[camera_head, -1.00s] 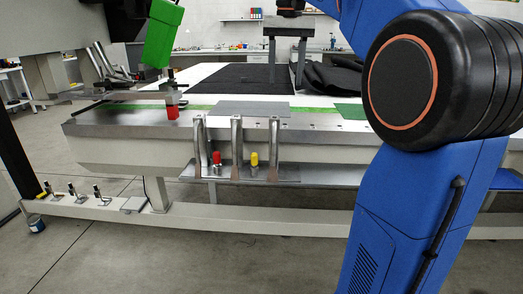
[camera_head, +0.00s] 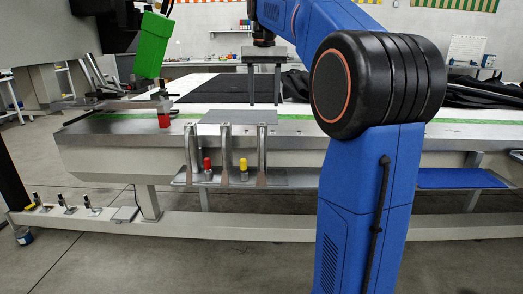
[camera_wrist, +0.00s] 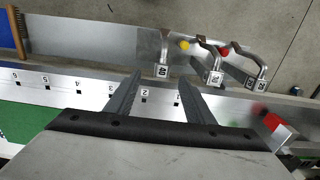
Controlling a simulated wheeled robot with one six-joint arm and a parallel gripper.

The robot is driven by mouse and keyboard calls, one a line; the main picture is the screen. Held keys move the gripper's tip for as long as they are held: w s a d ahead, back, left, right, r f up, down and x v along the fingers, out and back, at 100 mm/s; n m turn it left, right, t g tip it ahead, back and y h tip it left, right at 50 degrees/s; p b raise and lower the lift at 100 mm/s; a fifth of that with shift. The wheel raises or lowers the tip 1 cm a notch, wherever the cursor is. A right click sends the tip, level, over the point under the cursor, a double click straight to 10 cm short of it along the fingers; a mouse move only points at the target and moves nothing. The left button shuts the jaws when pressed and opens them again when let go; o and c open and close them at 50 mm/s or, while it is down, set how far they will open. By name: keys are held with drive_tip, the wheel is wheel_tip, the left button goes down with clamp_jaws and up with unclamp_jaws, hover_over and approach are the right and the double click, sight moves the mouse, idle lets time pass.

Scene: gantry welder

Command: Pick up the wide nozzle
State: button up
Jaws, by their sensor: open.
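Two small nozzle-like pieces stand on the low front shelf: a red one (camera_head: 207,164) and a yellow one (camera_head: 243,164). In the wrist view the yellow one (camera_wrist: 184,44) and the red one (camera_wrist: 225,50) show as small tops beside the metal brackets. I cannot tell from their shape which is the wide nozzle. My gripper (camera_wrist: 160,80) is open and empty. Its two fingers are over the bench edge with the numbered strip, apart from both pieces. In the head view my arm reaches back over the bench, and the fingers are not clear there.
Metal brackets (camera_head: 225,150) rise around the shelf pieces. A red block (camera_head: 163,118) sits on the bench at left; it also shows in the wrist view (camera_wrist: 275,124). A green box-shaped part (camera_head: 153,45) hangs above it. A blue panel (camera_head: 460,179) lies at right.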

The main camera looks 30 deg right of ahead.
sight(262, 126)
wheel_tip(262, 126, down, 4)
drive_tip(key=shift+r, duration=0.1)
drive_tip(key=shift+a+f, duration=0.2)
drive_tip(key=shift+f, duration=1.15)
drive_tip(key=shift+a+f, duration=0.2)
drive_tip(key=shift+f, duration=1.1)
clamp_jaws()
